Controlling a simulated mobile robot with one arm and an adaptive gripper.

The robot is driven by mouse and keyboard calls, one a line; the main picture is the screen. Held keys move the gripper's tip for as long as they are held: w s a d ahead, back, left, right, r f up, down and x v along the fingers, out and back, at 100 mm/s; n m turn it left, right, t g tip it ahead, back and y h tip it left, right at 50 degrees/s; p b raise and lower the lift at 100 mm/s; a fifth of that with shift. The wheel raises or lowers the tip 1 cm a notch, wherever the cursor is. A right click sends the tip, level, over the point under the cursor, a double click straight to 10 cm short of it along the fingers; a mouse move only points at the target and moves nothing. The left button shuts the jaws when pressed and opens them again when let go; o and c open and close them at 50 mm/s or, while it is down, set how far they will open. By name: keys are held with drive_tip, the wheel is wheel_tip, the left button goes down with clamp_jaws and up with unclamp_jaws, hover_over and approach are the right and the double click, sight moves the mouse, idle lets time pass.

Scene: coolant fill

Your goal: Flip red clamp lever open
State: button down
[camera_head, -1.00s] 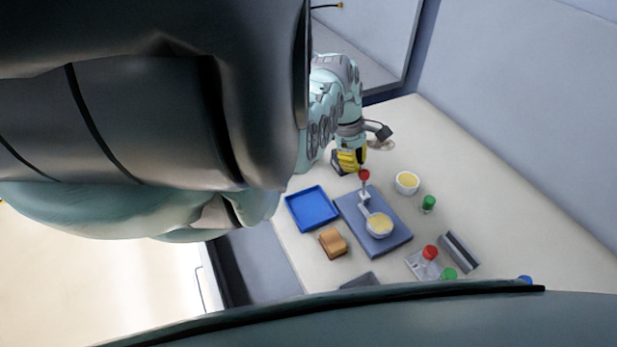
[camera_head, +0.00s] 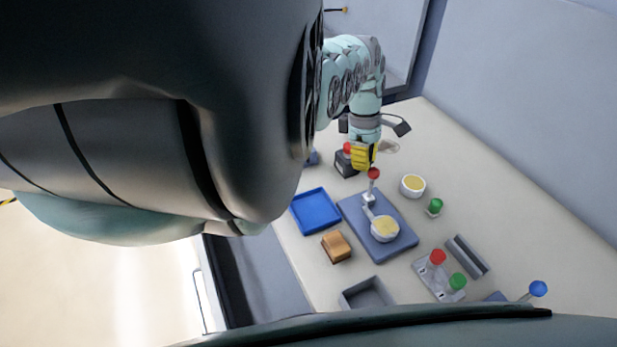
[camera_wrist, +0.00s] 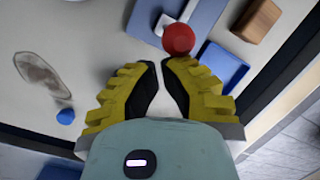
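The red clamp lever has a round red knob (camera_head: 374,173) on a pale upright clamp (camera_head: 369,197), which stands at the back of a blue-grey plate (camera_head: 350,212). A white cup with yellow contents (camera_head: 384,229) sits at the front of that plate. My gripper (camera_head: 366,164) is just behind and above the knob in the head view. In the wrist view, my gripper's yellow fingers (camera_wrist: 163,75) are spread with an empty gap between them. The red knob (camera_wrist: 178,39) shows just beyond the right fingertip, not between the fingers. Whether they touch cannot be told.
A black box (camera_head: 346,167) with a red top stands left of my gripper. A blue tray (camera_head: 295,212) and brown block (camera_head: 336,247) lie left of the plate. A yellow-filled bowl (camera_head: 412,186) and green-knobbed part (camera_head: 435,206) stand right. Another red knob (camera_head: 437,257) is nearer.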

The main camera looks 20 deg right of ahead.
drive_tip(key=shift+w+d+f+b, duration=0.15)
drive_tip(key=shift+d+b, duration=0.5)
drive_tip(key=shift+b, duration=0.75)
drive_tip(key=shift+d, duration=0.1)
drive_tip(key=shift+r, duration=0.2)
drive_tip(key=shift+r+p, duration=0.7)
drive_tip(key=shift+p, duration=0.15)
